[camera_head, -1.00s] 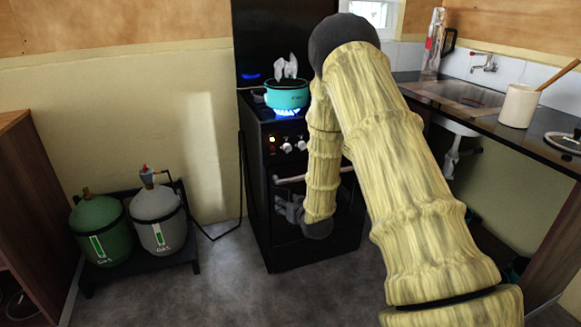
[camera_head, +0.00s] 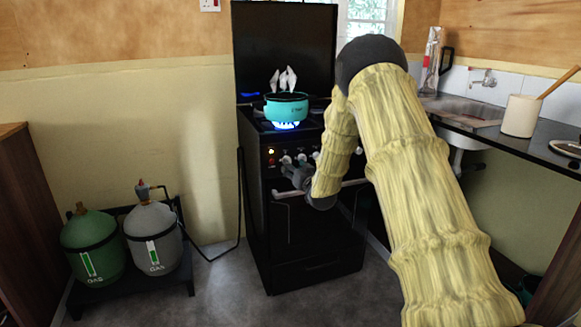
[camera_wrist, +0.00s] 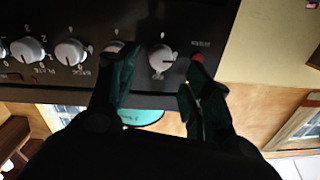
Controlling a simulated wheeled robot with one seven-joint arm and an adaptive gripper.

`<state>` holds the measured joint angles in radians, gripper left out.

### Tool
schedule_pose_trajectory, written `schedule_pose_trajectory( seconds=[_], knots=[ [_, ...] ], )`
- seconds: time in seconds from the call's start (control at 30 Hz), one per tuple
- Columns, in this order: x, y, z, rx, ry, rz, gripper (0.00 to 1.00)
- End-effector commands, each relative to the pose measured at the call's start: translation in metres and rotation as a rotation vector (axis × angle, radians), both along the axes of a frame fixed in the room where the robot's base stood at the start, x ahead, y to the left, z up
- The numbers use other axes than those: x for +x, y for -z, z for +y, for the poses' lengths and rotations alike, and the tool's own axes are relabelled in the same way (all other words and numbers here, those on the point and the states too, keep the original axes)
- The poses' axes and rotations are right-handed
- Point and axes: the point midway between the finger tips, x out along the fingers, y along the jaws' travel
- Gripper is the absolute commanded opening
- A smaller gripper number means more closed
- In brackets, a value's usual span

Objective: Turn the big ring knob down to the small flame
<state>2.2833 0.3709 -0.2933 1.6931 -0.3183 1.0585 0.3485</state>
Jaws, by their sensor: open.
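The black stove (camera_head: 310,230) has a row of white knobs (camera_head: 287,160) on its front panel. In the wrist view one white knob (camera_wrist: 162,60) shows between my finger ends, beside a red button (camera_wrist: 198,57); its label is too small to read, so I cannot tell for sure that it is the big ring knob. My gripper (camera_head: 297,176) is in front of the panel at its left end. Its dark fingers are open in the wrist view (camera_wrist: 158,76), and contact with the knob cannot be told. A large blue flame (camera_head: 286,125) burns under the teal pot (camera_head: 286,108).
The oven handle (camera_head: 285,194) runs just below my gripper. Green (camera_head: 93,245) and grey (camera_head: 153,238) gas bottles stand on the left. The counter (camera_head: 480,130) with sink is on the right. The floor before the stove is clear.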

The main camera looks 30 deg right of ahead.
Motion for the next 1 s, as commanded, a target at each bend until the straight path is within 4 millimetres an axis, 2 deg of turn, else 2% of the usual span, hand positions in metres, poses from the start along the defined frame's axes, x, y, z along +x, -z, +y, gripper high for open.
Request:
schedule_pose_trajectory(
  seconds=[0.1, 0.3, 0.67, 0.7, 0.77, 0.93, 1.0],
  knots=[
    [0.017, 0.001, -0.002, -0.001, -0.001, -0.001, 0.5],
    [0.034, 0.001, -0.006, -0.001, 0.0, 0.0, 0.5],
    [0.038, 0.0, -0.007, 0.0, 0.0, 0.0, 0.5],
    [0.038, 0.0, -0.007, 0.0, 0.0, 0.0, 0.48],
    [0.038, 0.0, -0.007, 0.0, 0.0, 0.0, 0.37],
    [0.038, 0.0, -0.008, 0.0, 0.0, 0.0, 0.06],
    [0.038, 0.0, -0.008, 0.0, 0.001, 0.0, 0.04]
  ],
)
